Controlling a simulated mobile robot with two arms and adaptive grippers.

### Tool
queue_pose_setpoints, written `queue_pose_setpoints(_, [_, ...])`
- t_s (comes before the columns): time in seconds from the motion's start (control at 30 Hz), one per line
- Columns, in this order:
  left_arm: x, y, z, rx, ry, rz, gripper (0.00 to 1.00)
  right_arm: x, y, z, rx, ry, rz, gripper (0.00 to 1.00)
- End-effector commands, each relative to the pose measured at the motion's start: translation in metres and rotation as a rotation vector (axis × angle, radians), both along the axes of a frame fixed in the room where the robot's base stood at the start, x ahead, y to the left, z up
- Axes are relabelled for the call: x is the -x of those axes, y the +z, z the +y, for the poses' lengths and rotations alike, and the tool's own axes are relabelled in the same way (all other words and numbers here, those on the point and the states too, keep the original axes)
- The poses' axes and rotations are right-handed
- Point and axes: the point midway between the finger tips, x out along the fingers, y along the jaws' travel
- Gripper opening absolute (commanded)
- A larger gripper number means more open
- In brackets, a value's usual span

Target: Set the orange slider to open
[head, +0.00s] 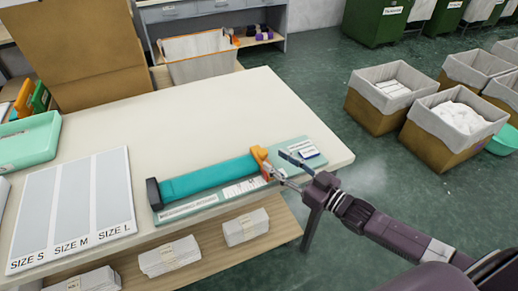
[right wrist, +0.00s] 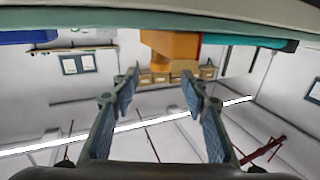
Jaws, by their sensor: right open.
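The orange slider (head: 261,160) is at the right end of a long teal bar (head: 210,177) on a pale green board (head: 187,212) near the table's front edge. A black block (head: 153,194) closes the bar's left end. My right gripper (head: 280,168) is open, close to the slider at its right side. In the right wrist view the slider (right wrist: 170,48) shows ahead between the two spread fingertips (right wrist: 160,82); I cannot tell whether they touch it. The fingertips partly cover the board's right end in the head view. My left gripper is not in view.
A size chart (head: 75,205) and a mint tray (head: 28,143) lie on the left of the white table (head: 200,115). Folded stacks (head: 170,256) sit on the shelf below. Lined boxes (head: 390,92) stand on the floor at right. The tabletop behind the bar is clear.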

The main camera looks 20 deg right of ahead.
Motion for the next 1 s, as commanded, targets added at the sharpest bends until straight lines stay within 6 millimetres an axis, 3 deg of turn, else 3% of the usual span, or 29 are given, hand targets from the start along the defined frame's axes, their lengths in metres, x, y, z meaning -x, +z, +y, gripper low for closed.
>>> queue_pose_setpoints(0.27, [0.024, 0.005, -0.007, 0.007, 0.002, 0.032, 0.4, -0.035, 0.003, 0.018, 0.0, 0.0, -0.004, 0.41])
queue_pose_setpoints(0.5, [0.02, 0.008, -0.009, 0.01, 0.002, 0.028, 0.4, -0.056, 0.001, 0.028, 0.0, 0.0, -0.001, 0.41])
queue_pose_setpoints(0.87, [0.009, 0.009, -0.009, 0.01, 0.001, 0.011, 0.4, -0.06, 0.0, 0.031, 0.001, 0.0, 0.0, 0.41])
queue_pose_setpoints(1.0, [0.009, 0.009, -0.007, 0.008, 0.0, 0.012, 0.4, -0.06, 0.0, 0.031, 0.001, 0.0, 0.0, 0.28])
